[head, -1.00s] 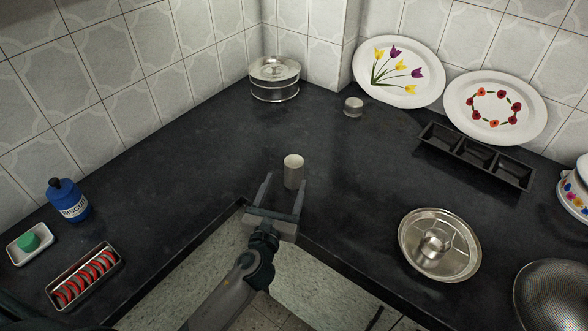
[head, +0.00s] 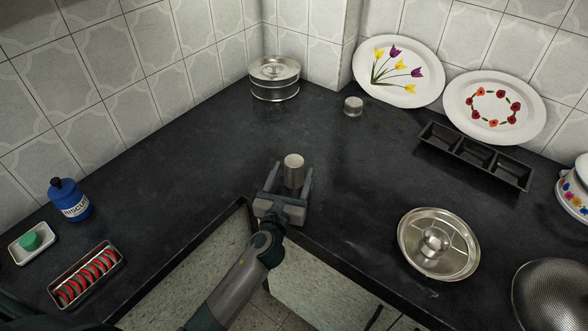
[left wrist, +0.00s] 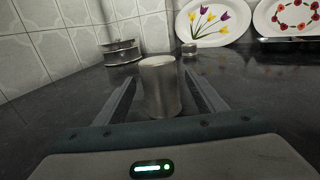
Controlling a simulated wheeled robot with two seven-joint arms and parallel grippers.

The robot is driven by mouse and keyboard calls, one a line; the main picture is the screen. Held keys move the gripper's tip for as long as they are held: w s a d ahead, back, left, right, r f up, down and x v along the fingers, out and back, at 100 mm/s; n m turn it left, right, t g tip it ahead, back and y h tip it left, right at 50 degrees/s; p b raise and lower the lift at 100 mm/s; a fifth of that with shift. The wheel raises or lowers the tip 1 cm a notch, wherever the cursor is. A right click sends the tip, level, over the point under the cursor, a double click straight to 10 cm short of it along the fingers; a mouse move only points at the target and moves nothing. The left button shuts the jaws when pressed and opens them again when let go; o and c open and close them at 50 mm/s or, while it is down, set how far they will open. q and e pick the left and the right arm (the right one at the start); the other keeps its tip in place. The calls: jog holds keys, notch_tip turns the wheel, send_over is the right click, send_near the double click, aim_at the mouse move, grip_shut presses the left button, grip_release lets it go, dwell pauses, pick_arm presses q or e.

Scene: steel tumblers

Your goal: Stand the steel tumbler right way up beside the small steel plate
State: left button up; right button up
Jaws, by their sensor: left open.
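The steel tumbler (head: 294,172) stands on the dark counter near its inner corner. Its upper end looks like a flat, closed disc, so it appears upside down. It also shows in the left wrist view (left wrist: 161,90). My left gripper (head: 288,178) is open, with one finger on each side of the tumbler; whether either finger touches it I cannot tell. A round steel plate (head: 412,256) lies on the counter at the right, with a small shiny steel piece (head: 433,243) on it. My right gripper is not in view.
A round steel tin (head: 274,80) and a small steel pot (head: 353,106) stand at the back. Two painted plates (head: 398,72) lean on the wall above a black three-part tray (head: 475,156). A steel colander (head: 555,295) is at lower right. Counter between tumbler and plate is clear.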

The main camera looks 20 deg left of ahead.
pick_arm(q)
jog(key=c, duration=1.2)
jog(key=shift+o, duration=0.2)
jog(key=shift+r, duration=0.15)
